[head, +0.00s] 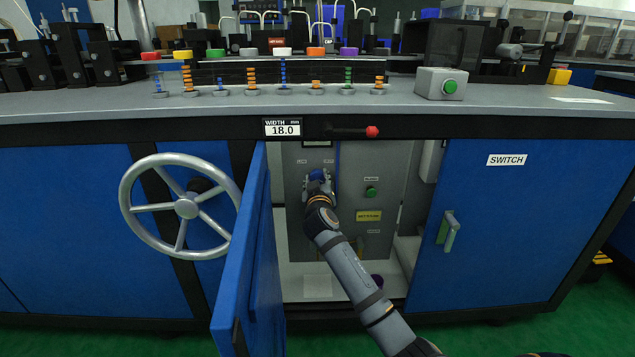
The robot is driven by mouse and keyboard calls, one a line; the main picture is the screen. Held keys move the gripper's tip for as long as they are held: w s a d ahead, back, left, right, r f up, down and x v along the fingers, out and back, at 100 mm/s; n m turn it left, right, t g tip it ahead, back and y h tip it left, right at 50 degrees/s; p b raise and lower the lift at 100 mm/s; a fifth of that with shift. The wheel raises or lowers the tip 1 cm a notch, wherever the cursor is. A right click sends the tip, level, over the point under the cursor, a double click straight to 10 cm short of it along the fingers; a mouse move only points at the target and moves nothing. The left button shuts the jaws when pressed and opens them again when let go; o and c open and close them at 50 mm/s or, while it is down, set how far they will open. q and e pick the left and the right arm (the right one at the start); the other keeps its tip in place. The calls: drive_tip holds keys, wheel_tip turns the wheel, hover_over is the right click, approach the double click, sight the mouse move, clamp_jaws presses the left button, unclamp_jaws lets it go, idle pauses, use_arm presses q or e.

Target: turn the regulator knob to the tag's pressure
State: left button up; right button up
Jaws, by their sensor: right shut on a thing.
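The cabinet under the bench is open and shows a grey panel (294,192) inside. My right gripper (318,178) reaches into the cabinet and is shut at the upper left of this panel. The regulator knob is at the fingers, mostly hidden by the gripper, so its setting cannot be read. A small display (317,143) sits just above, partly cut off by the bench edge. No pressure value is legible. My left gripper is not in view.
The blue door (242,265) stands open left of my right arm. A grey handwheel (187,207) is further left. A green button (371,192) is right of the gripper. A red-tipped lever (371,132) sticks out above, beside the WIDTH 18.0 display (283,128).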

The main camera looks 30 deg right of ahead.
idle(0.5)
drive_tip(key=o, duration=1.2)
drive_tip(key=v, duration=1.2)
drive_tip(key=shift+f, duration=0.15)
